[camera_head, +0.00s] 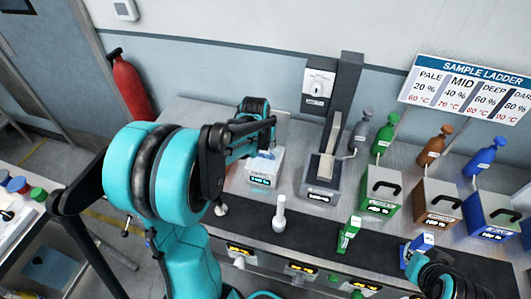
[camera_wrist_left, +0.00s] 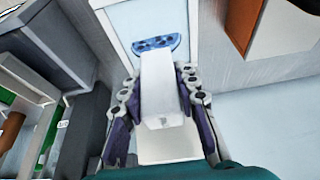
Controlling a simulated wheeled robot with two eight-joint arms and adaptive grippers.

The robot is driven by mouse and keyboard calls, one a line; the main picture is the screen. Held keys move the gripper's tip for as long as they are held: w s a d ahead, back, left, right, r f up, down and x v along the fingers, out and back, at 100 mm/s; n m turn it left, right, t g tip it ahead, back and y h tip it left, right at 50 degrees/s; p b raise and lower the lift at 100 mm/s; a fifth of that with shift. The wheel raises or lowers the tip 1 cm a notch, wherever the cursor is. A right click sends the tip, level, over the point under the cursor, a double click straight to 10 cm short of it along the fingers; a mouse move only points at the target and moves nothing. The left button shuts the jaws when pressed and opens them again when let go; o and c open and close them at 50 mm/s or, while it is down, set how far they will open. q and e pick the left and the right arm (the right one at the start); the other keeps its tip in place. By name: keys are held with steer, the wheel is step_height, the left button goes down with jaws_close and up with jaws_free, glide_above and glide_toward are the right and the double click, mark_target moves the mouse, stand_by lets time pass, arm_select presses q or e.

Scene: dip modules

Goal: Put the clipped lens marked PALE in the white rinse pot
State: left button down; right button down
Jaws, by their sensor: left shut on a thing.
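My left gripper (camera_head: 262,140) reaches over a white labelled box (camera_head: 264,166) on the counter, which looks like the white rinse pot. In the left wrist view its fingers (camera_wrist_left: 163,115) are shut on a plain white block (camera_wrist_left: 160,82); no PALE mark is readable on it. A pale surface shows below the block. A green clipped piece (camera_head: 348,235) stands on the dark strip, and a blue one (camera_head: 419,243) stands to its right; their marks are too small to read. My right arm's teal end (camera_head: 440,280) is at the lower right; its fingertips are not clear.
A grey pot (camera_head: 320,185) with a tall dark stand is right of the white box. Green (camera_head: 382,192), brown (camera_head: 436,208) and blue (camera_head: 489,218) pots follow, with bottles behind. A white post (camera_head: 280,214) stands in front. A sample ladder sign (camera_head: 470,86) hangs on the wall.

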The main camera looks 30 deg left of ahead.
mark_target(266, 151)
arm_select(q)
step_height(266, 151, down, 3)
steer(key=shift+f+b, duration=0.2)
steer(key=shift+b, duration=0.35)
steer(key=shift+f, duration=0.35)
steer(key=shift+f, duration=0.1)
steer(key=c, duration=1.1)
jaws_free()
steer(key=shift+c, duration=0.2)
